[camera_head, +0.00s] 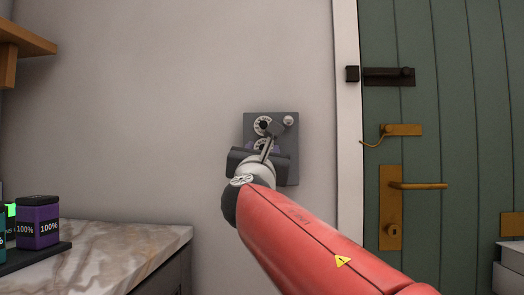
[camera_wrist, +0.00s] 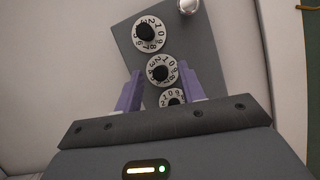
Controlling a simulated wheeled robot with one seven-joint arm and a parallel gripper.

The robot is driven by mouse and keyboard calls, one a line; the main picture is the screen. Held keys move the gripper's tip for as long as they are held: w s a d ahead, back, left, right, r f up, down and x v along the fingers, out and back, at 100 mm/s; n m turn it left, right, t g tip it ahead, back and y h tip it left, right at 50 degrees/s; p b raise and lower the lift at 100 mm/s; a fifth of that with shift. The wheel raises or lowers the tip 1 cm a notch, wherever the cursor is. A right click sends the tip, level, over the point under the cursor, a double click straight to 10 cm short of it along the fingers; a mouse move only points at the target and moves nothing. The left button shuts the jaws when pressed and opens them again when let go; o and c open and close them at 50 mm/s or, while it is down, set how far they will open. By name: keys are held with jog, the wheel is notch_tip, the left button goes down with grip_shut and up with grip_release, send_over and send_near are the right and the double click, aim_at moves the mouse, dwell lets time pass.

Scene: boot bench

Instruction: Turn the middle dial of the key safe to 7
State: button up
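The grey key safe (camera_head: 288,165) hangs on the wall left of the door, and its plate (camera_wrist: 127,35) looks tilted in the wrist view. Three white number dials with black knobs sit in a column: the top dial (camera_wrist: 149,33), the middle dial (camera_wrist: 160,72) and the bottom dial (camera_wrist: 173,99). My gripper (camera_wrist: 159,68) has its purple fingers apart, one on each side of the middle dial. A gap shows between each finger and the black knob. In the head view my gripper (camera_head: 262,148) hides the lower dials. The dial setting is too small to read surely.
A round silver knob (camera_wrist: 188,6) sits at the safe's upper corner. The green door (camera_head: 440,120) with a brass handle (camera_head: 418,186) and dark bolt (camera_head: 390,76) is at right. A marble-topped bench (camera_head: 120,245) with a purple box (camera_head: 38,222) is at left.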

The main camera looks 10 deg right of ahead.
grip_shut()
jog(key=shift+f+m, duration=0.1)
jog(key=shift+m, duration=0.4)
